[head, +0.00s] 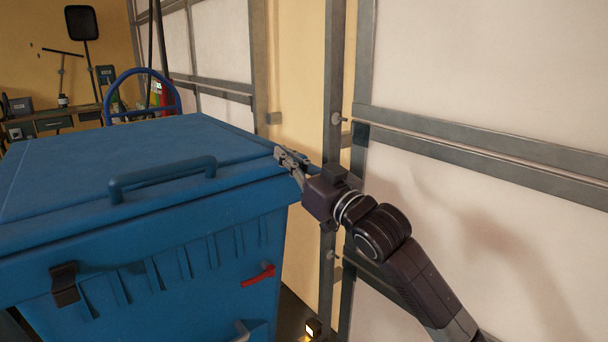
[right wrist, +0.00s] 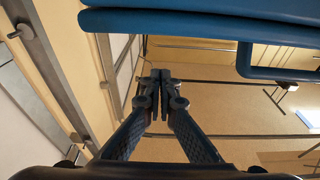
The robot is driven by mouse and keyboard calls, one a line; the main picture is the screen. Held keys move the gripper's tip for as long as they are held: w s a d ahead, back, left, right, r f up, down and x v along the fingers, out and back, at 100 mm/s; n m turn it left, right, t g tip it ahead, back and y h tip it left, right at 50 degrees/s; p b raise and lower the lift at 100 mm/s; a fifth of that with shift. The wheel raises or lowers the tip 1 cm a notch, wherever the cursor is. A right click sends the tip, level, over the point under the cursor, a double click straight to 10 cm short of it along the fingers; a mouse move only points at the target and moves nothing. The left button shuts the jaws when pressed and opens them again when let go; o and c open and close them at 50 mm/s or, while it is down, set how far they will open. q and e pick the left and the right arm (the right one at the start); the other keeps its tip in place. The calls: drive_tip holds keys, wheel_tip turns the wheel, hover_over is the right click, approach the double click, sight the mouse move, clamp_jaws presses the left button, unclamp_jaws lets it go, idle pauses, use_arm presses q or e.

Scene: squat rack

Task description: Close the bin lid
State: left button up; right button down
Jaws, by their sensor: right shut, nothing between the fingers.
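The blue bin (head: 190,285) stands at the left in the head view. Its lid (head: 130,145) lies across the top, with a blue handle (head: 163,178) along the front. I cannot tell whether the lid is fully seated. My right gripper (head: 281,153) is at the lid's right front corner, its fingers together and empty. In the right wrist view the shut fingers (right wrist: 160,78) point forward below the blue lid edge (right wrist: 170,22); whether they touch it is unclear. My left gripper is not in view.
A white panelled wall with grey metal rails (head: 480,150) runs close along the right. A red lever (head: 258,276) is on the bin's front. Behind the bin are a blue hoop-shaped frame (head: 143,72), a red extinguisher (head: 163,94) and a cluttered bench (head: 55,115).

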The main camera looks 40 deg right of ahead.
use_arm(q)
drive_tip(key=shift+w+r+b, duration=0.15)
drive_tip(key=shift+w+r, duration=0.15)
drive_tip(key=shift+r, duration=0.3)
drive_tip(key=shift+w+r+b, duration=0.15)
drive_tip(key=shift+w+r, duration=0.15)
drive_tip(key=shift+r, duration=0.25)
use_arm(e)
drive_tip(key=v, duration=0.6)
drive_tip(key=shift+f, duration=0.4)
